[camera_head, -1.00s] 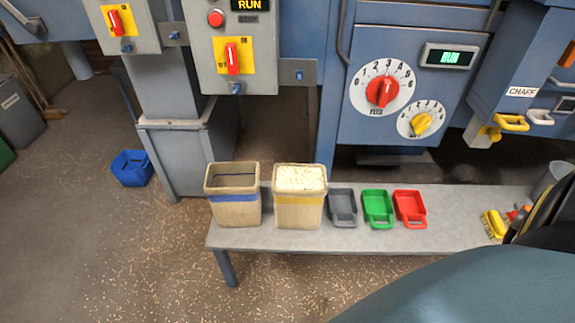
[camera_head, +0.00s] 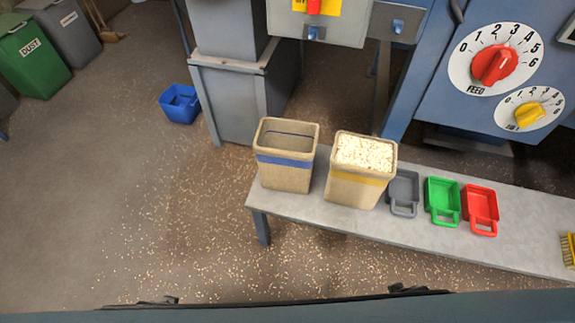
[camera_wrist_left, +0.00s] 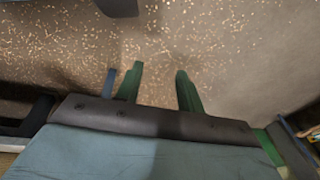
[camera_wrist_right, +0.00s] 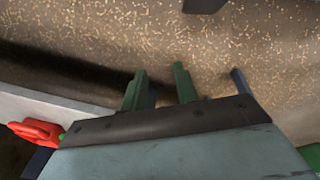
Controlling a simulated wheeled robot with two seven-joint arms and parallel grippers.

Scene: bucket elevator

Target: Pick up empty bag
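The empty bag (camera_head: 286,155) is a tan, open-topped bag with a blue band. It stands upright at the left end of the grey bench, and its inside looks empty. My left gripper (camera_wrist_left: 158,70) is open with nothing between its green fingers, above the chip-strewn floor. My right gripper (camera_wrist_right: 158,72) is open and empty, with floor behind its fingers. Neither gripper shows in the head view, and the bag shows in neither wrist view.
A yellow-banded bag (camera_head: 358,172) full of pale flakes stands just right of the empty one. Grey (camera_head: 404,192), green (camera_head: 442,199) and red (camera_head: 481,208) scoops lie along the bench (camera_head: 400,228). A blue bin (camera_head: 180,104) stands on the floor.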

